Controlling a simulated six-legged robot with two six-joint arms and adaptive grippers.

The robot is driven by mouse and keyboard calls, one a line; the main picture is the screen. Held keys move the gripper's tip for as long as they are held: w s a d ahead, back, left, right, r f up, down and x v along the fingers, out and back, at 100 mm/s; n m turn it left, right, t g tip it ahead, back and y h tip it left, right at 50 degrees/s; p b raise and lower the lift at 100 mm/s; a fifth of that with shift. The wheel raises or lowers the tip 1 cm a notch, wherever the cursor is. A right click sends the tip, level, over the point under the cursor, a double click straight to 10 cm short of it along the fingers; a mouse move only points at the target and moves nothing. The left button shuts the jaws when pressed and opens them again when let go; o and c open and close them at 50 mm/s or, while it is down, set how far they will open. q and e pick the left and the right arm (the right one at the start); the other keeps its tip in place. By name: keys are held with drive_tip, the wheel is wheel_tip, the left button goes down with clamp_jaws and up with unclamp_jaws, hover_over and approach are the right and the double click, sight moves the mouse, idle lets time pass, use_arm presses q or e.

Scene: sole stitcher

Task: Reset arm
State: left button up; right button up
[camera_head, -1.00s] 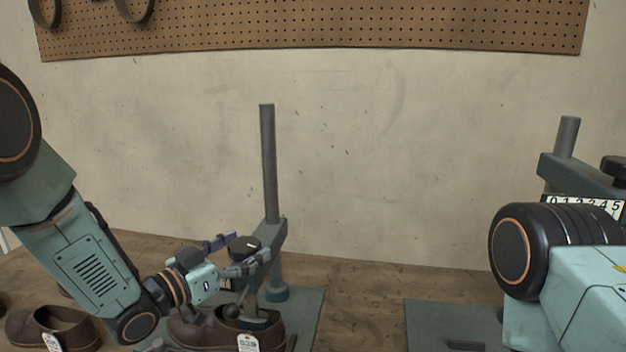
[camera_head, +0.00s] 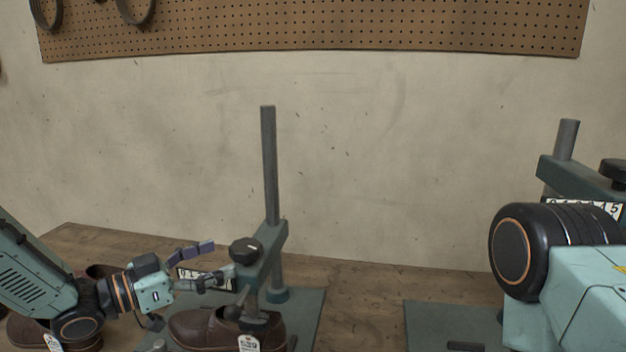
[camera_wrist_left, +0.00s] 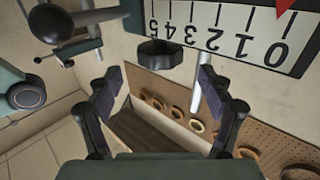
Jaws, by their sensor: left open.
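The left stitcher has a grey upright post (camera_head: 270,165) and a teal arm (camera_head: 263,255) clamped low on it. A black knob (camera_head: 245,251) sits on this arm; in the left wrist view the black knob (camera_wrist_left: 160,54) lies just ahead, between the fingers. A brown shoe (camera_head: 200,330) with a white tag stands under the arm. My left gripper (camera_head: 220,262) is open and empty, left of the knob. It also shows open in the left wrist view (camera_wrist_left: 160,90). My right arm fills the right edge; its gripper is not visible.
A second stitcher (camera_head: 568,170) stands at the right, partly behind my right arm. A white number scale (camera_wrist_left: 240,35) is close in the left wrist view. Another brown shoe (camera_head: 75,330) is at the left, behind my left arm. A pegboard (camera_head: 310,28) hangs on the wall.

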use_arm(q)
drive_tip(key=shift+s+a, duration=0.25)
drive_tip(key=shift+a, duration=0.2)
drive_tip(key=shift+s, duration=0.1)
drive_tip(key=shift+f, duration=0.15)
